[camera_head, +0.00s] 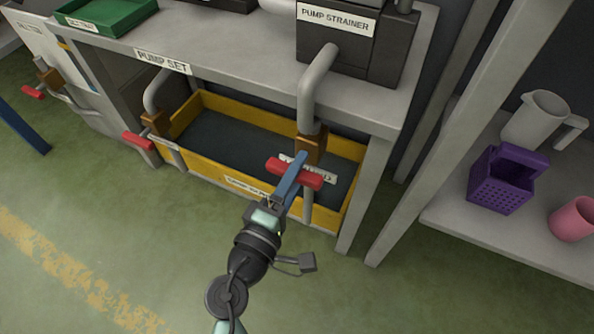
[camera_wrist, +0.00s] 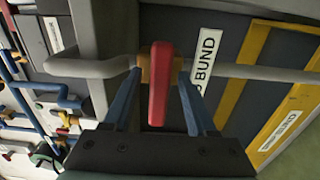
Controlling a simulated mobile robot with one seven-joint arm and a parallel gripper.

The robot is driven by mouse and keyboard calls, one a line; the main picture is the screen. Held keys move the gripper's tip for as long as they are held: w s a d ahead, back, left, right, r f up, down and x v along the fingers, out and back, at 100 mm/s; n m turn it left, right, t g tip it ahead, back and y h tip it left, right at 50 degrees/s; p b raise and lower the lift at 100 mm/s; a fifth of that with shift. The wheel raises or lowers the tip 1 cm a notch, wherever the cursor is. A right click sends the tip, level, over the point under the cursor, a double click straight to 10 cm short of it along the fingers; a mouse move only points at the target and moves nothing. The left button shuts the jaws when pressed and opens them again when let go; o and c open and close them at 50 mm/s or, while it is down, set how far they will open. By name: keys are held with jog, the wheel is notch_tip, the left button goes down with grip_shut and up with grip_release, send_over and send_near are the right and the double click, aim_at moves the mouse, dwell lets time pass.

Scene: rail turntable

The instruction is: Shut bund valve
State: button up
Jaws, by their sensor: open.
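The bund valve has a red handle (camera_head: 312,178) and a brass body (camera_head: 312,146) on a grey pipe at the right of the yellow bund tray (camera_head: 352,190). The handle lies across the pipe. In the wrist view the red handle (camera_wrist: 158,95) stands between the two blue fingers of my gripper (camera_wrist: 159,74), with a gap visible on each side. A BUND label (camera_wrist: 207,58) is just right of it, partly covered. In the head view my gripper (camera_head: 298,162) is open at the handle and hides part of it and the label.
Another red-handled valve (camera_head: 138,141) is at the tray's left end. The PUMP STRAINER box (camera_head: 350,45) stands on the grey bench (camera_head: 225,60) above. A bench leg (camera_head: 364,195) stands close on the right. A shelf (camera_head: 480,235) further right holds a purple basket (camera_head: 500,182). The green floor in front is clear.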

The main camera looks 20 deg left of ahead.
jog(key=s+p, duration=0.2)
jog(key=s, duration=1.1)
jog(key=shift+a, duration=0.25)
jog(key=w+d+r+m+t+h+p, duration=0.1)
jog(key=w+d+r+m+p, duration=0.35)
jog(key=r, duration=0.75)
jog(key=w+d+r+m+t+p, duration=0.1)
jog(key=w+r+m, duration=0.5)
jog(key=r, duration=0.6)
jog(key=w+d+r+m+t+h+p, duration=0.1)
jog(key=w+d+r+m+p, duration=0.25)
jog(key=w+r, duration=0.6)
jog(key=s+d+r+m+t+y+p, duration=0.15)
jog(key=s+r, duration=0.25)
jog(key=r, duration=0.7)
jog(key=s+d+r+m+t+p, duration=0.1)
jog(key=s+d+r+t+p, duration=0.2)
jog(key=r, duration=0.9)
jog(key=s+d+r+m+t+y+p, duration=0.15)
jog(key=s+r, duration=0.35)
jog(key=r, duration=0.6)
notch_tip(320, 180, up, 36)
jog(key=p, duration=3.5)
jog(key=shift+a+f+n+p, duration=0.25)
jog(key=shift+a+n+p, duration=0.05)
jog(key=shift+a, duration=0.15)
